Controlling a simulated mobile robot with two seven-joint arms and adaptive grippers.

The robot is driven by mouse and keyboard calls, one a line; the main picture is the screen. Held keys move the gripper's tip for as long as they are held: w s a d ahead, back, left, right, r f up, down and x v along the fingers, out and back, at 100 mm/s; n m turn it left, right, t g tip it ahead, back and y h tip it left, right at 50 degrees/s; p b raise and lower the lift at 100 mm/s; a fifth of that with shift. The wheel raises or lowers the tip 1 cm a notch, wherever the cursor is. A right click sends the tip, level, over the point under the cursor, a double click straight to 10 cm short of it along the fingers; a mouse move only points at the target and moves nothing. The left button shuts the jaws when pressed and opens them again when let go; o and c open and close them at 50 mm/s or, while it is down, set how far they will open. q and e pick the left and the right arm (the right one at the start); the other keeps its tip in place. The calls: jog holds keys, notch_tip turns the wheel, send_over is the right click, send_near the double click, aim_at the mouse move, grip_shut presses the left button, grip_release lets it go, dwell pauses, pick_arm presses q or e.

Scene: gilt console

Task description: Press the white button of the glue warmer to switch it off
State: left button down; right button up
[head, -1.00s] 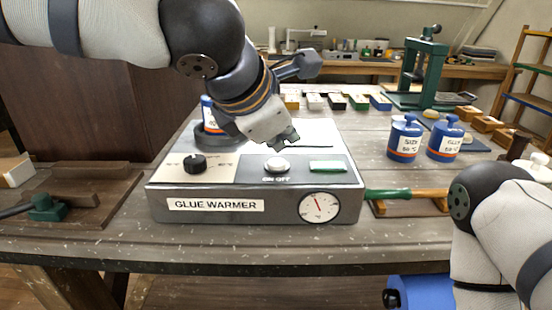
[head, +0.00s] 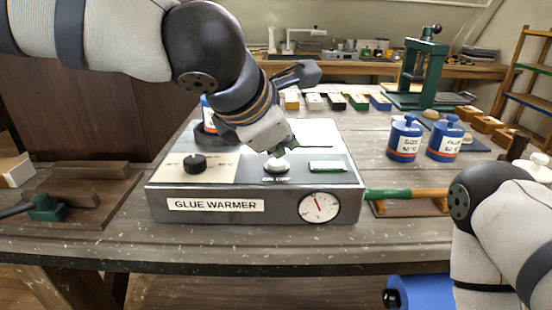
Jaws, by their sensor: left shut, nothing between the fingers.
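The glue warmer (head: 280,205) is a grey box on the workbench with a name label and a round dial on its front. Its white button (head: 277,167) sits on the top panel, between a black knob (head: 195,163) and a green indicator (head: 327,166). My left gripper (head: 279,152) is shut and empty, pointing down with its fingertips right at the white button. They seem to touch its top, though the fingers hide part of it. My right arm shows at the lower right, but its gripper is out of view.
A blue bottle (head: 207,108) stands behind the knob, partly hidden by my left arm. Two blue glue bottles (head: 405,138) (head: 445,139) stand to the right. A green-handled tool (head: 405,194) lies beside the warmer. A green press (head: 423,75) stands behind.

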aim_at(281, 163)
pick_arm(q)
jog(key=shift+f, duration=0.4)
jog(key=shift+r, duration=0.95)
notch_tip(281, 163, up, 6)
dwell(0.4)
